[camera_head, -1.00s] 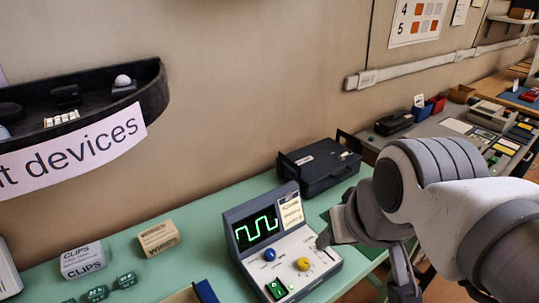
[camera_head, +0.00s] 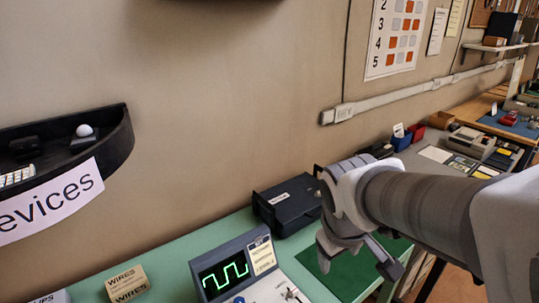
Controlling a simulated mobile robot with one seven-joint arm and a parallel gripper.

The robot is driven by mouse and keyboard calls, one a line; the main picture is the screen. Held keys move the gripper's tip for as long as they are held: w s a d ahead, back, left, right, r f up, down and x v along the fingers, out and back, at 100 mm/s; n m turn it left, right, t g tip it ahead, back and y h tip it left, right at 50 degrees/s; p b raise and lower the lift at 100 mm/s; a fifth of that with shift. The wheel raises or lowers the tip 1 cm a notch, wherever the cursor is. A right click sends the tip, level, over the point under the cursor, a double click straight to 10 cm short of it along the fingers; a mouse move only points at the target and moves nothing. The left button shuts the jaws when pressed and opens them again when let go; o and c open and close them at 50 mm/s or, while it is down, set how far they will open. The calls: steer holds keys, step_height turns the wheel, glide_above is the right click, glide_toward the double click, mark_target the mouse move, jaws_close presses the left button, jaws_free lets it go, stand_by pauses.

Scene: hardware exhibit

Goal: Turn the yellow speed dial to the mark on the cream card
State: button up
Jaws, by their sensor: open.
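The grey console (camera_head: 222,252) stands on the green bench at the bottom of the view, cut off by the lower edge. Its screen (camera_head: 223,274) shows a green square wave. The cream card (camera_head: 262,254) with small print is on the console's upright face, right of the screen; its mark is too small to read. The yellow speed dial is out of view below the frame edge. My gripper (camera_head: 355,262) is open and empty, to the right of the console and apart from it, over a dark green mat (camera_head: 345,278).
A black case (camera_head: 288,203) stands on the bench behind the console, close to my gripper. A wires box (camera_head: 127,283) sits at left. A dark wall shelf (camera_head: 115,145) is at upper left. Another bench with devices (camera_head: 473,142) lies at far right.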

steer(key=w+a+f+n+g+y+p, duration=0.2)
steer(key=w+a+f+n+g+p, duration=0.4)
steer(key=a+f+n+p, duration=0.65)
steer(key=shift+n+t, duration=0.7)
steer(key=shift+n, duration=0.25)
steer(key=f+b, duration=0.1)
steer(key=f, duration=0.3)
steer(key=d+f+b, duration=0.1)
steer(key=f, duration=0.4)
steer(key=f+b, duration=0.2)
steer(key=f, duration=0.2)
steer(key=shift+w+d+f, duration=0.1)
steer(key=shift+d+f, duration=0.05)
steer(key=shift+f, duration=0.15)
jaws_close()
